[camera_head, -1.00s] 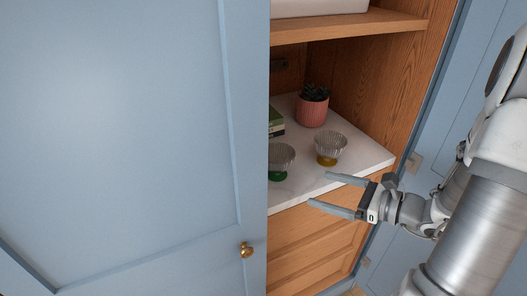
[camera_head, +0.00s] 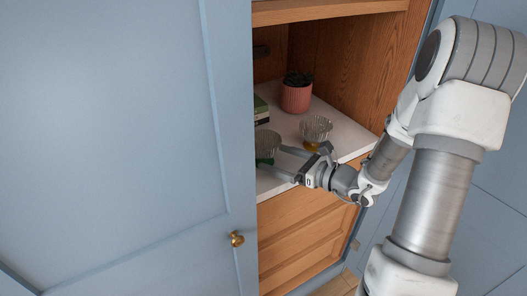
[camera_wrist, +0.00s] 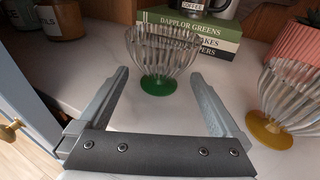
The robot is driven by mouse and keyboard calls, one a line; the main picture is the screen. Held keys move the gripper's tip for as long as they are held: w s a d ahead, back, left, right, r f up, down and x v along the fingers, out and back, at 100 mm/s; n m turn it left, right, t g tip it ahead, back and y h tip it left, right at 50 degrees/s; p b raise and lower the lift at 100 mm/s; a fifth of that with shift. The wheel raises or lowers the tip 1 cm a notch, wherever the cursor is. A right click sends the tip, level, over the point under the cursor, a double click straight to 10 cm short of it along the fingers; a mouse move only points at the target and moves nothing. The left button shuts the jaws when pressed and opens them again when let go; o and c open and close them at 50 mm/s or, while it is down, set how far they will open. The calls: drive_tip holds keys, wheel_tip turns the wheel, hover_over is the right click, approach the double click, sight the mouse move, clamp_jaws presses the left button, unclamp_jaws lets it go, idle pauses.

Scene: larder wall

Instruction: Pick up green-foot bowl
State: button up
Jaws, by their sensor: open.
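The green-foot bowl (camera_wrist: 160,52) is ribbed clear glass on a round green foot (camera_wrist: 158,85). It stands upright on the white shelf top, straight ahead of my gripper (camera_wrist: 160,92) in the wrist view. My gripper is open and empty, with its fingertips close to either side of the green foot. In the head view the bowl (camera_head: 267,145) is at the left, beside the cabinet door, and my gripper (camera_head: 278,160) reaches to it from the right. The fingers cover part of its foot there. Whether a finger touches it, I cannot tell.
A similar glass bowl with a yellow foot (camera_wrist: 290,95) stands close on the right. Behind are stacked books (camera_wrist: 190,35), a mug (camera_wrist: 190,5) and a pink plant pot (camera_head: 296,97). Jars (camera_wrist: 62,18) stand back left. The blue door (camera_head: 130,150) stands at the left.

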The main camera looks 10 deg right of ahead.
drive_tip(key=x, duration=0.5)
drive_tip(key=shift+w+b, duration=0.1)
drive_tip(key=shift+b, duration=0.25)
drive_tip(key=shift+c, duration=0.2)
clamp_jaws()
